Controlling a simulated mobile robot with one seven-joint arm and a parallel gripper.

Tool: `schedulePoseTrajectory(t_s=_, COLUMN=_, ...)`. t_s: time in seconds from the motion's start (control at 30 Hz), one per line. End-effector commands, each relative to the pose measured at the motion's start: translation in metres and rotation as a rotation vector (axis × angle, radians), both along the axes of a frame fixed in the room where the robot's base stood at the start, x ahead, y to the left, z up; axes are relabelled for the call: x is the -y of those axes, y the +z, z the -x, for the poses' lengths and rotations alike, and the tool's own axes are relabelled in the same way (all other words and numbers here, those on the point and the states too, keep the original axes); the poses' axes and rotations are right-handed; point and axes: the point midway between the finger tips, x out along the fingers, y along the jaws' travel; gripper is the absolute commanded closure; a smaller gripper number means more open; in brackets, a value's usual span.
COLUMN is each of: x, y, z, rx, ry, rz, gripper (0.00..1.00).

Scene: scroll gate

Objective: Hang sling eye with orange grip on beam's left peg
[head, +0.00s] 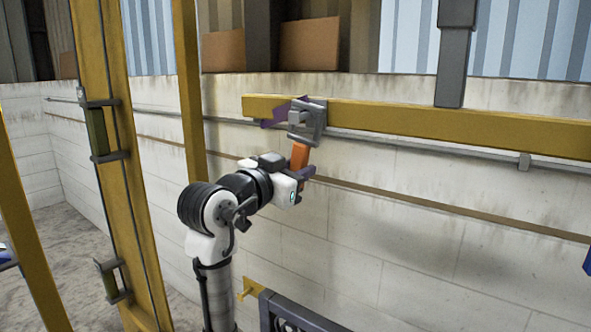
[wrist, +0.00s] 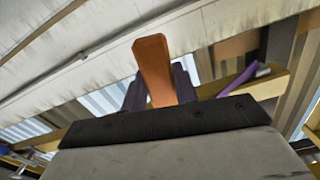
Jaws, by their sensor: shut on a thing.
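The yellow beam (head: 450,122) runs across the upper right of the head view. Near its left end is a grey square sling eye (head: 318,122), with a grey peg-like block (head: 296,118) showing at its opening. I cannot tell whether the eye is around the peg or only in front of it. The orange grip (head: 299,155) hangs below the eye, tilted slightly. My gripper (head: 302,173) is shut on the orange grip, just below the beam. The wrist view shows the orange grip (wrist: 153,68) between the purple fingers; the eye is not clear there.
A purple piece (head: 274,118) sits at the beam's left end, also visible in the wrist view (wrist: 238,80). A grey post (head: 453,65) meets the beam. Yellow uprights (head: 103,150) stand left. A dark frame (head: 290,313) is low in front of the pale block wall.

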Motion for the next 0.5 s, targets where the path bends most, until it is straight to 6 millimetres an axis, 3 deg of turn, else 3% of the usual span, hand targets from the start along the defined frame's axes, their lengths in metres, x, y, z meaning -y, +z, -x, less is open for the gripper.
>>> schedulePoseTrajectory(t_s=0.4, x=0.0000, y=0.0006, z=0.0002, rx=0.001, ry=0.000, rz=0.001, gripper=0.98)
schedulePoseTrajectory(t_s=0.43, x=0.0000, y=0.0006, z=0.0002, rx=0.001, ry=0.000, rz=0.001, gripper=0.69)
schedulePoseTrajectory(t_s=0.5, x=-0.0001, y=0.0006, z=0.0003, rx=0.001, ry=0.000, rz=0.001, gripper=0.59)
